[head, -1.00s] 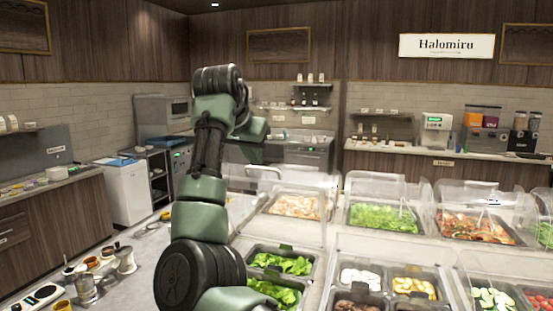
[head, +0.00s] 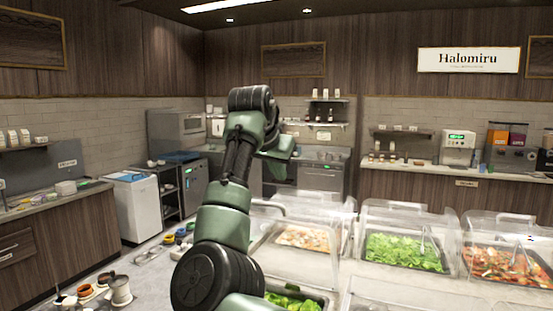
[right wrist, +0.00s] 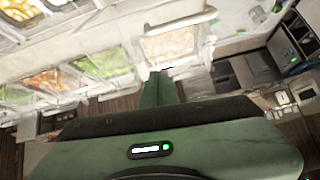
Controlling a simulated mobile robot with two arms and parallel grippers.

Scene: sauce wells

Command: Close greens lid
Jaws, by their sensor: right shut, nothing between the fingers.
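Leafy greens (head: 405,252) lie in a pan on the counter, under or behind a clear domed lid (head: 408,217); its exact tilt is hard to tell. More greens (head: 292,301) lie in a nearer pan, partly hidden by my right arm. In the right wrist view, greens (right wrist: 102,62) show at upper left. My right gripper (head: 284,147) is raised, well apart from the lids. In the right wrist view its green fingers (right wrist: 157,75) are together and empty. My left gripper is out of view.
Clear lids also stand by a pan of pale food (head: 303,237) and a pan of reddish food (head: 500,259). Cups and small containers (head: 117,290) sit on the counter at lower left. A white bin (head: 145,207) stands behind on the floor.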

